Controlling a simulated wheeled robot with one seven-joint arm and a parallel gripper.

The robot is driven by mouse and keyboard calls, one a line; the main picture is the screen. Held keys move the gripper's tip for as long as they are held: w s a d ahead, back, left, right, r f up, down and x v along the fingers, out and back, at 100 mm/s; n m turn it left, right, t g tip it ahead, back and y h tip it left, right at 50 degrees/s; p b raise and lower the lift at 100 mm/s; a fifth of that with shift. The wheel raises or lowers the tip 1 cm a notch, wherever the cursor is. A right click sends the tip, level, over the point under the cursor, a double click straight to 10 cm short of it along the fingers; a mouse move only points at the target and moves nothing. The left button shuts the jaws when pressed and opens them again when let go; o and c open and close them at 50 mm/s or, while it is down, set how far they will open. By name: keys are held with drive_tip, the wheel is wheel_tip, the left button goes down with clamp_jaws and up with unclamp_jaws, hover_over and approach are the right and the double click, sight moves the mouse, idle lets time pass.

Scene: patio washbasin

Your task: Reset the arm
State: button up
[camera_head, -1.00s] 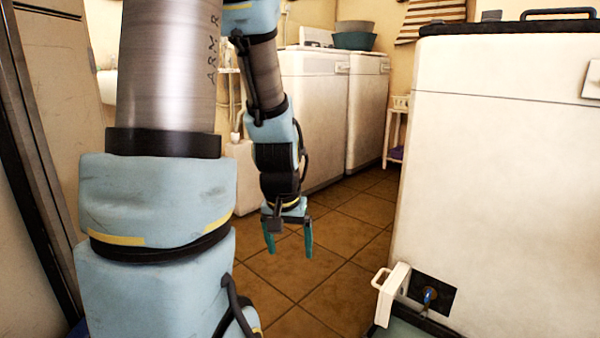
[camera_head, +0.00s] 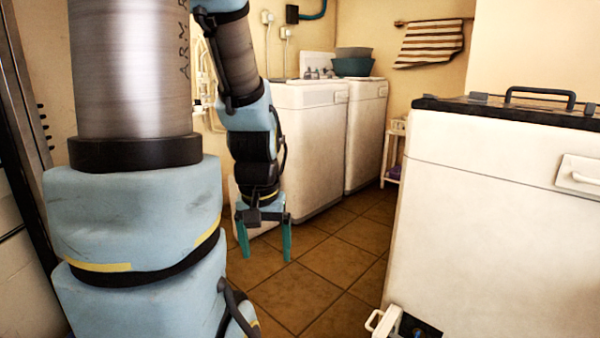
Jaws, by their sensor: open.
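My gripper (camera_head: 265,240) hangs at the end of my blue and grey arm, left of the middle of the view. Its two teal fingers point down and are spread apart, with nothing between them. Tiled floor shows behind and between the fingers. The upper part of my arm fills the left side of the picture and hides what lies behind it.
A white cabinet (camera_head: 480,210) with a black top and handle stands close on the right. A small white part with a handle (camera_head: 385,322) juts from its lower left. White machines (camera_head: 305,150) stand behind my gripper. Tiled floor (camera_head: 330,265) between them is clear.

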wheel_tip(320, 180, up, 19)
drive_tip(key=p, duration=1.6)
drive_tip(key=shift+f, duration=0.2)
